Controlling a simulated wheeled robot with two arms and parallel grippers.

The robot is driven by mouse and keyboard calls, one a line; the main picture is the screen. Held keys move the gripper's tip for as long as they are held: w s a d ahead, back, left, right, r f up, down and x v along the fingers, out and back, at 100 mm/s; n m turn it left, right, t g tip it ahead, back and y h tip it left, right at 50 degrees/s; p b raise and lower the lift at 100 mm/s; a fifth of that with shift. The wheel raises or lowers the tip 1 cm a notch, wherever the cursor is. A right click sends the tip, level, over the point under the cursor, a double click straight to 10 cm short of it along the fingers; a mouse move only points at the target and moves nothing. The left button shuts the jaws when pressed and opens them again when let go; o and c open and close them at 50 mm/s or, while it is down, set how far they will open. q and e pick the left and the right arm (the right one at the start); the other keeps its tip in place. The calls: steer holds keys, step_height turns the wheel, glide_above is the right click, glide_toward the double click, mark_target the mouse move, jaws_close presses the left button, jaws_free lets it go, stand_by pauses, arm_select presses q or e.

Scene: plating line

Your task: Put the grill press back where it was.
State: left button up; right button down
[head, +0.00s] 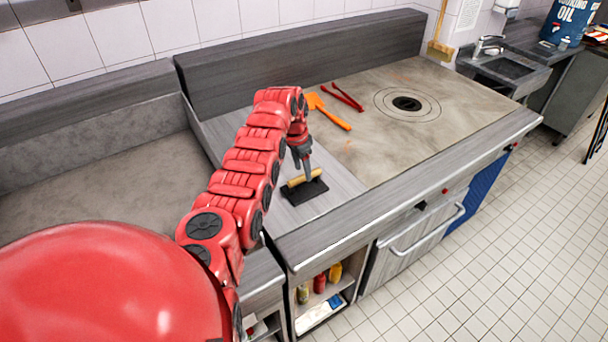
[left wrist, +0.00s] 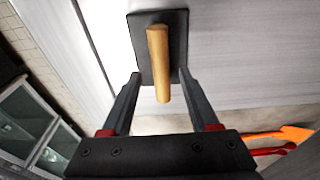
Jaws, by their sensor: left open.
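The grill press is a dark rectangular plate (head: 309,196) with a light wooden handle (head: 304,178). It rests on the grey metal strip of counter left of the griddle. My left gripper (head: 305,174) points down at the press from above. In the left wrist view the open fingers (left wrist: 157,95) are on either side of the wooden handle (left wrist: 159,62), with gaps to it; the dark plate (left wrist: 142,30) lies beyond. Whether the fingertips reach down to handle height is hard to tell. My right gripper is not in view.
The griddle (head: 385,135) has a round burner ring (head: 407,104). An orange spatula (head: 331,115) and red tongs (head: 345,98) lie at its back left. Bottles (head: 320,283) stand on a shelf below. A sink (head: 500,67) is at the far right.

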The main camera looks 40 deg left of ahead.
mark_target(300, 177)
arm_select(q)
step_height(300, 177, up, 8)
steer(key=s+b, duration=0.1)
steer(key=b, duration=0.1)
steer(key=shift+a, duration=0.25)
stand_by(0.3)
